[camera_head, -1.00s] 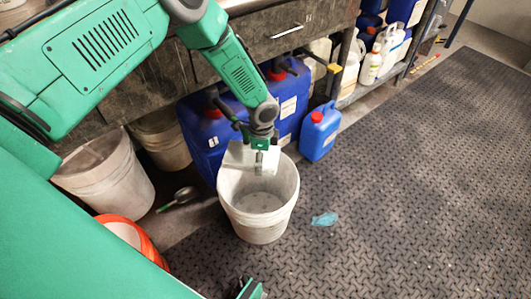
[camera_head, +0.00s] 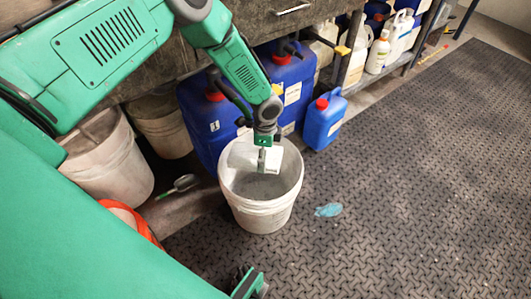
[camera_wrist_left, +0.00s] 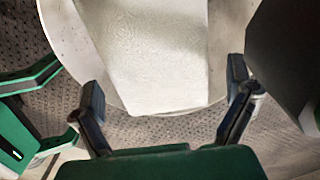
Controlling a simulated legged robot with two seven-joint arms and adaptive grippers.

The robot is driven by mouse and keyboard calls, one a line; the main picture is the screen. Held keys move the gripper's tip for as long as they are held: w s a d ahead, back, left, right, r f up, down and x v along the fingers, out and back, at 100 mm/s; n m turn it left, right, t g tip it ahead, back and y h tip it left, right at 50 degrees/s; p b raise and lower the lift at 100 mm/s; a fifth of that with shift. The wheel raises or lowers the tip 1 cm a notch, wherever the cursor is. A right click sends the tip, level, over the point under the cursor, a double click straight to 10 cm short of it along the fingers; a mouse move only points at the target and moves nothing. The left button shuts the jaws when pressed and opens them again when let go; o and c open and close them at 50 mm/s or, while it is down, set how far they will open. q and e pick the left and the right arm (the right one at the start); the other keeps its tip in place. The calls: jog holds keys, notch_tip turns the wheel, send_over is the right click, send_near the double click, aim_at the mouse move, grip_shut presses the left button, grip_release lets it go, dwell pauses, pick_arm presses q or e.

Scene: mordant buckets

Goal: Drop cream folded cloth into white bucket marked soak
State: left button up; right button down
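My left gripper (camera_head: 262,158) is at the cloth, above the bucket. In the left wrist view the fingers of my left gripper (camera_wrist_left: 165,80) stand wide apart with the cloth (camera_wrist_left: 155,60) between them. A gap shows between the cloth and the right finger. The bucket rim (camera_wrist_left: 85,75) shows around it. My right gripper (camera_head: 250,284) is low at the bottom edge, partly cut off; its fingers look spread in the wrist view. I cannot read any bucket marking.
Large blue jugs (camera_head: 212,130) and a small blue jug (camera_head: 324,121) stand behind. A blue scrap (camera_head: 328,210) lies on the dark mat (camera_head: 420,180), which is mostly clear at right.

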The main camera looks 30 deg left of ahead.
pick_arm(q)
notch_tip(320, 180, up, 12)
dwell(0.7)
jog(key=shift+f, duration=0.1)
